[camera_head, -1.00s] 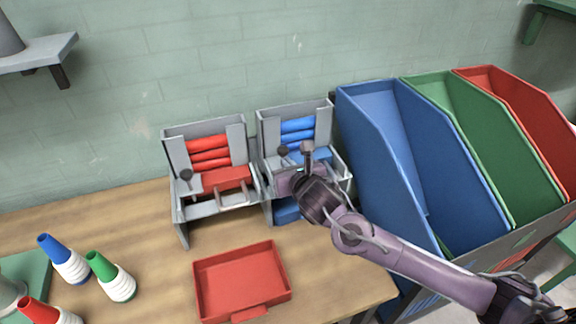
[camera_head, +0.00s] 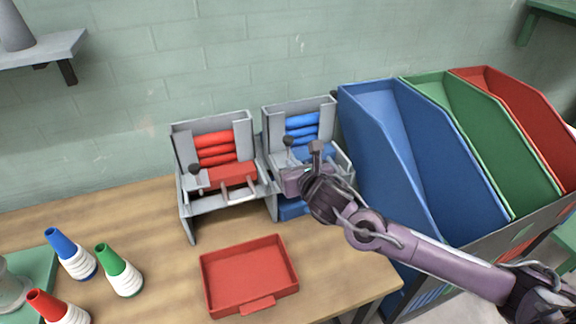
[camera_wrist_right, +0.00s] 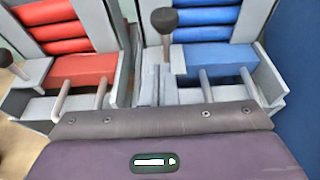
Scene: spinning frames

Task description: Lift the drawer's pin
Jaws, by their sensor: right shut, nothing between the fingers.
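Two grey drawer units stand side by side on the table, one with red rolls (camera_head: 213,150) and one with blue rolls (camera_head: 301,130). Each has a black-knobbed pin: the red unit's pin (camera_head: 194,170) and the blue unit's pin (camera_head: 289,142). In the right wrist view the blue unit's pin (camera_wrist_right: 164,22) stands upright beyond the purple gripper body, and the red unit's pin (camera_wrist_right: 5,58) is at the left edge. My right gripper (camera_head: 288,182) is shut and empty in front of the blue unit, below its pin. Its fingertips are hidden in the wrist view. My left gripper is out of view.
A red tray (camera_head: 209,287) lies on the table (camera_head: 150,260) in front of the units. Blue, green and red cones (camera_head: 119,270) stand at the left. Tall blue, green and red bins (camera_head: 385,150) stand close on the right. A wall shelf (camera_head: 45,50) is at upper left.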

